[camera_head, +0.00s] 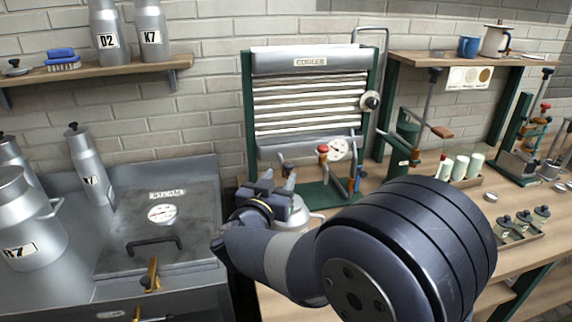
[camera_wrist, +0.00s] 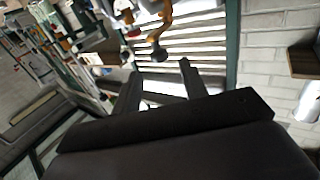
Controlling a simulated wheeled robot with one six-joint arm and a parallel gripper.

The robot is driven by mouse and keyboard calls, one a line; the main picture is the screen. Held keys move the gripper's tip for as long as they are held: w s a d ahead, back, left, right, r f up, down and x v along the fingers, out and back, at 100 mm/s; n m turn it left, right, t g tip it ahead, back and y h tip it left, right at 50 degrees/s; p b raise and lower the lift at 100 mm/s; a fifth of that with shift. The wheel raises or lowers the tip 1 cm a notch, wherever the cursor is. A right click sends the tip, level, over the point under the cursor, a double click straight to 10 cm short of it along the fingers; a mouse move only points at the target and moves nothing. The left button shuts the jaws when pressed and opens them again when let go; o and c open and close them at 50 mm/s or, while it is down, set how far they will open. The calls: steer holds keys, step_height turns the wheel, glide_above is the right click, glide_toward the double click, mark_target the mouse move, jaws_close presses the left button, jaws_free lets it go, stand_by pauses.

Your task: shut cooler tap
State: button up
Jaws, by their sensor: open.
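The cooler (camera_head: 309,62) is a ribbed metal panel in a green frame, with a lettered label at its top. A round knob (camera_head: 370,101) is on its right side. A red-topped valve (camera_head: 323,150) and a pressure gauge (camera_head: 338,149) are at its lower part. In the wrist view, a brass fitting with a dark round end (camera_wrist: 158,54) lies just beyond the fingertips, over the ribbed panel; I cannot tell for certain whether it is the tap. My gripper (camera_head: 279,176) is open and empty before the cooler's lower left. It also shows in the wrist view (camera_wrist: 161,72), apart from the fitting.
A lidded steel vat (camera_head: 165,220) with brass taps stands left, beside milk cans (camera_head: 92,170). The right bench holds white bottles (camera_head: 460,166), a tray of weights (camera_head: 520,226) and a press stand (camera_head: 425,110). Shelves (camera_head: 110,76) hang above. My arm hides part of the bench front.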

mark_target(286, 168)
steer(key=x, duration=0.6)
steer(key=shift+w+d+f+p, duration=0.1)
steer(key=shift+w+d+p, duration=0.05)
steer(key=shift+w+p, duration=0.15)
jaws_close()
